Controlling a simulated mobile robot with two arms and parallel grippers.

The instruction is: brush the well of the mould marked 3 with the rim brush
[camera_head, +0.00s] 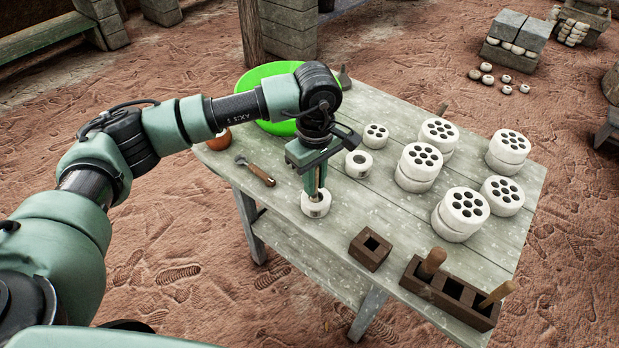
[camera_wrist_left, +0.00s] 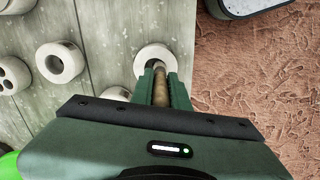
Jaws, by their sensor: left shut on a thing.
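My left gripper (camera_head: 316,188) is shut on a brush with a wooden handle (camera_wrist_left: 160,92) and holds it upright, pointing down. Below it, a white round mould (camera_head: 316,210) with a single well stands near the table's left front edge; it also shows in the left wrist view (camera_wrist_left: 142,58). The brush's lower end is at the well's opening; the bristles are hidden, so I cannot tell how deep they sit. The mark on this mould is too small to read. A second white single-well mould (camera_head: 358,164) stands behind it, to the right. My right gripper is not in view.
Several white multi-hole moulds (camera_head: 417,166) stand on the table (camera_head: 375,212) to the right. A brown block (camera_head: 369,251) and a brown slotted holder (camera_head: 454,295) with wooden-handled tools stand at the front. A green bowl (camera_head: 257,78) and a wooden-handled tool (camera_head: 259,174) are left.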

